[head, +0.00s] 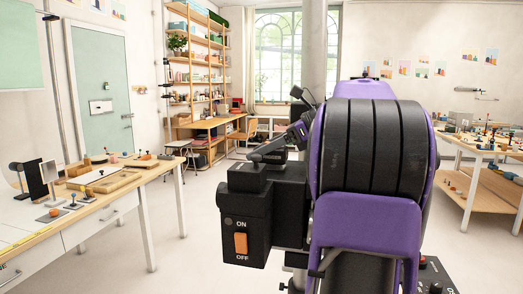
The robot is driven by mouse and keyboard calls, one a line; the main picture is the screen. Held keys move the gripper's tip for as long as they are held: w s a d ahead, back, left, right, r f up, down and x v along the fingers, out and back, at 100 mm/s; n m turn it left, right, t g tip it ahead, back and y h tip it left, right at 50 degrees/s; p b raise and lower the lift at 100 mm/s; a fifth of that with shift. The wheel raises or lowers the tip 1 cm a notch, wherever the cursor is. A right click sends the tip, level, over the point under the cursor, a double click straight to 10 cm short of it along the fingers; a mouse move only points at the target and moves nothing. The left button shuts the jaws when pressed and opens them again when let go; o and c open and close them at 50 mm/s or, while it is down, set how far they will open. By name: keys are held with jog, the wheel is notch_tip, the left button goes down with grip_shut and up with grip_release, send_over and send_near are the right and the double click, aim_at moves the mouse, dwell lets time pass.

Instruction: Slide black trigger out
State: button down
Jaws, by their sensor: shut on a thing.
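I cannot pick out a black trigger for certain in the head view. A black upright block (35,180) stands beside a white panel at the left end of the left table, but I cannot tell whether it is the trigger. My purple and black arm fills the centre right and hides what lies behind it. I cannot make out my gripper's fingers or anything between them.
The left table (125,198) carries wooden trays, a white plate and several small knobbed props. The right table (470,146) also holds small props. A desk (208,133) and tall wooden shelves (196,70) stand at the back. The pale floor (190,250) between is clear.

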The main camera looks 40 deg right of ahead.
aim_at(287, 148)
jog(key=shift+s+d+p, duration=1.6)
jog(key=shift+s+p, duration=0.25)
jog(key=shift+s, duration=0.05)
dwell(2.8)
jog(key=shift+r, duration=0.15)
dwell(0.3)
jog(key=shift+r+p, duration=1.05)
jog(key=shift+r, duration=0.15)
jog(key=shift+s+d+r, duration=0.15)
jog(key=shift+r, duration=1.05)
jog(key=shift+s+f, duration=0.1)
